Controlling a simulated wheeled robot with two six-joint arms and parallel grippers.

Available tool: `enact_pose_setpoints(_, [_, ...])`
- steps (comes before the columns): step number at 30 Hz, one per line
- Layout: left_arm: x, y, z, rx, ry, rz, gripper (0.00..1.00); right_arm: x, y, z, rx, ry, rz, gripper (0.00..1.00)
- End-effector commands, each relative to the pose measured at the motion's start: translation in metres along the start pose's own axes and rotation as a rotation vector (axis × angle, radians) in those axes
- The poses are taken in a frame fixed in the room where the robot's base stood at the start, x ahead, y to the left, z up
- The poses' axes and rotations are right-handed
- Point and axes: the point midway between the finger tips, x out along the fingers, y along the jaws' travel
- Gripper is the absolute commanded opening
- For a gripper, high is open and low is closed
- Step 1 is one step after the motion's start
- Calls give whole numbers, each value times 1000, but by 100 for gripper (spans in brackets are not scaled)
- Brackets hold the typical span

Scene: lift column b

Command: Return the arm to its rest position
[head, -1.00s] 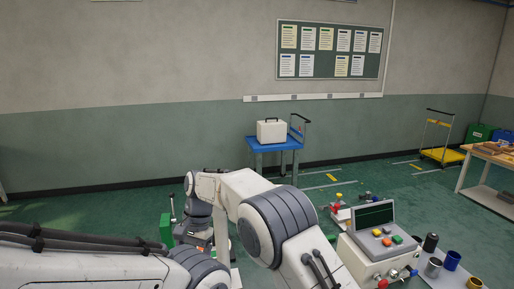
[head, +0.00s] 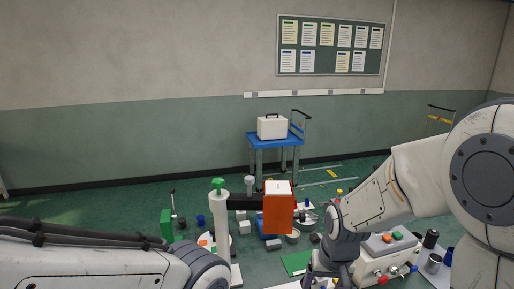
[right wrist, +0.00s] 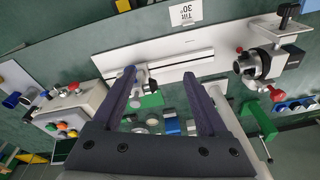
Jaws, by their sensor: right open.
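My right gripper (right wrist: 160,76) is open in the right wrist view, its two dark fingers apart. Nothing is held between them; a green block and small parts show beyond and below the fingertips. In the head view my right arm (head: 375,205) comes in from the right and bends down to a grey wrist near the bottom edge; its fingers do not show there. My left arm (head: 85,268) lies low at the left edge, and its gripper is not in view.
An orange box (head: 279,213) and a white post with a green top (head: 219,214) stand left of my right arm. A control box (head: 378,262) with coloured buttons is close to its wrist. A blue cart (head: 268,140) with a white case is farther back.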

Motion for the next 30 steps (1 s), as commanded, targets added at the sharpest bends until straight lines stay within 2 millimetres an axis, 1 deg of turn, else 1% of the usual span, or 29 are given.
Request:
enact_pose_setpoints(1, [0, 0, 0, 0, 0, 0, 69, -1, 8, 8, -7, 11, 6, 76])
enact_pose_setpoints(3, [0, 0, 0, 0, 0, 0, 69, -2, 18, 18, -25, 26, 13, 76])
enact_pose_setpoints(11, [0, 0, 0, 0, 0, 0, 69, -2, 44, 55, -82, 73, 39, 76])
enact_pose_setpoints(12, [0, 0, 0, 0, 0, 0, 69, -5, 33, 55, -114, 68, 30, 76])
enact_pose_setpoints(17, [0, 0, 0, 0, 0, 0, 69, -14, 5, 68, -200, 38, 6, 76])
enact_pose_setpoints(23, [0, 0, 0, 0, 0, 0, 69, -30, -29, 93, -329, -5, -25, 76])
enact_pose_setpoints(26, [0, 0, 0, 0, 0, 0, 69, -39, -48, 111, -408, -32, -44, 76])
enact_pose_setpoints(30, [0, 0, 0, 0, 0, 0, 69, -56, -72, 144, -545, -79, -70, 76])
